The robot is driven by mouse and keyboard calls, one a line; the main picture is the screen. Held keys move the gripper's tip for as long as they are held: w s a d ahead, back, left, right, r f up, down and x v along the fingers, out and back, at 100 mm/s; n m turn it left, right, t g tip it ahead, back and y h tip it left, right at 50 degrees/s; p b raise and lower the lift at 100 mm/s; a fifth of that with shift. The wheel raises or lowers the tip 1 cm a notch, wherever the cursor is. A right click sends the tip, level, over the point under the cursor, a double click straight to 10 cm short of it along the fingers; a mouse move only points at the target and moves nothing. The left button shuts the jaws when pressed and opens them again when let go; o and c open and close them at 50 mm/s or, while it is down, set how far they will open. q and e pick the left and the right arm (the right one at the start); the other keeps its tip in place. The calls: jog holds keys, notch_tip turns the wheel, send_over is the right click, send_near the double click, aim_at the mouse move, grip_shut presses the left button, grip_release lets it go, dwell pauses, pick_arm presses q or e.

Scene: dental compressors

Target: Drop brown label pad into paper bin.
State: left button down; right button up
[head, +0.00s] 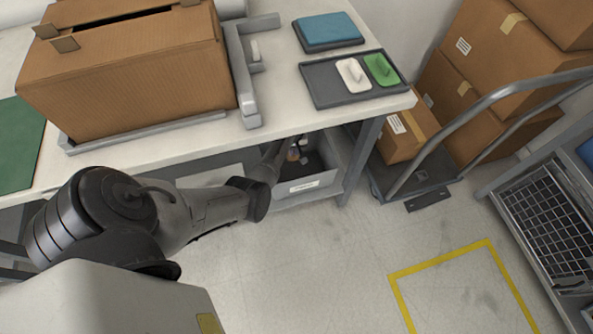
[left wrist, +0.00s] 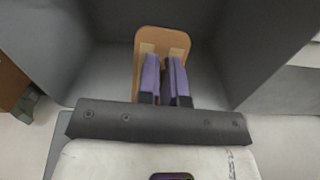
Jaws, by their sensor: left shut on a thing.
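The brown label pad (left wrist: 163,37) shows in the left wrist view as a tan-brown slab with rounded corners. My left gripper (left wrist: 164,62) has two purple fingers shut on it. The pad is over or inside a grey open bin (left wrist: 95,75), whose walls rise on both sides; I cannot tell whether it touches the floor of the bin. In the head view this grey bin (head: 328,184), with a white label on its front, sits on the shelf under the table. My left arm reaches down into it, and the pad is mostly hidden there. My right gripper is not in view.
The white table (head: 290,113) overhangs the bin. On it stand a large cardboard box (head: 130,80), a grey tray (head: 330,88) with white and green pads, and a blue pad (head: 328,28). A cart (head: 430,165) with boxes stands at right. The floor in front is clear.

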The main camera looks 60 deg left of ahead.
pick_arm(q)
jog(key=shift+f, duration=0.3)
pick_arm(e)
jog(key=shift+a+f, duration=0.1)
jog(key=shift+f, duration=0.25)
pick_arm(q)
jog(key=c, duration=1.2)
grip_release()
jog(key=shift+r, duration=0.1)
jog(key=shift+r, duration=0.3)
notch_tip(320, 180, up, 13)
jog(key=p, duration=0.9)
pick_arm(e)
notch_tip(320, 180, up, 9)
